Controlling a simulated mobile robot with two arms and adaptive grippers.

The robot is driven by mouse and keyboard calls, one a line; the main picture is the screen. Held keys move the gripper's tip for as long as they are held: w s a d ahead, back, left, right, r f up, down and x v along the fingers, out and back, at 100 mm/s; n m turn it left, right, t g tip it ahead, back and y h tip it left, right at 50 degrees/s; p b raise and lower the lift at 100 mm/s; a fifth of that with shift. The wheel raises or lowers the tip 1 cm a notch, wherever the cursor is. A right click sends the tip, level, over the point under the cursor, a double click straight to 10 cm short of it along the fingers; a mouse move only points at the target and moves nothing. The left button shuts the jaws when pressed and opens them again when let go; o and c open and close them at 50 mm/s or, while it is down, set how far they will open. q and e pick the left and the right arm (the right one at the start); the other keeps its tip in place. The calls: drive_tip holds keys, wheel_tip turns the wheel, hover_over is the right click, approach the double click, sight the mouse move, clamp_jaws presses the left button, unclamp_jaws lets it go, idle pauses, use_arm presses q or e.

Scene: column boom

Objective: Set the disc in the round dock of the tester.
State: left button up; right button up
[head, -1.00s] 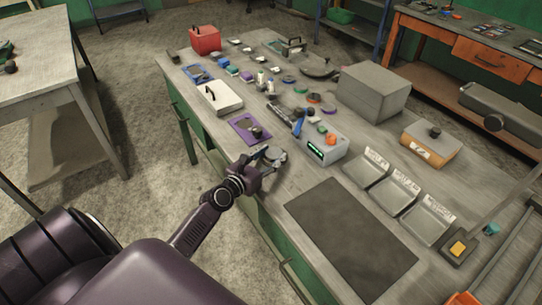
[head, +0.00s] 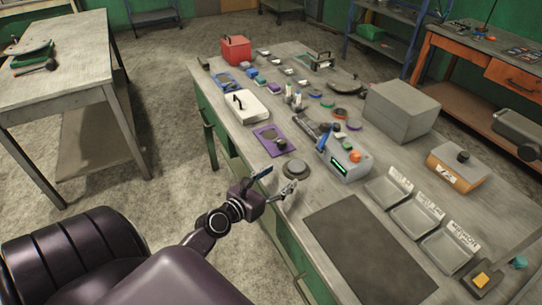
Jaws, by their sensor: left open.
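The tester seems to be the grey box (head: 343,167) with a green display and an orange knob, on the workbench. A grey round piece (head: 295,168) lies flat on the bench to the left of the box. I cannot tell whether it is the disc alone or the disc in a round dock. My left gripper (head: 279,180) is open and empty, with its fingers apart just in front of the round piece at the bench's near edge. My right gripper is not in view.
A purple plate (head: 265,137) and a white case (head: 254,106) lie farther back. Several small coloured pieces crowd the far bench. A dark mat (head: 365,255) lies bare at the right front. Metal trays (head: 387,190) and a large grey box (head: 402,110) stand to the right.

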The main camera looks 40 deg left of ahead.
use_arm(q)
drive_tip(key=shift+s+r, duration=0.2)
drive_tip(key=shift+s, duration=0.8)
drive_tip(key=shift+s+r, duration=0.2)
drive_tip(key=shift+s, duration=0.8)
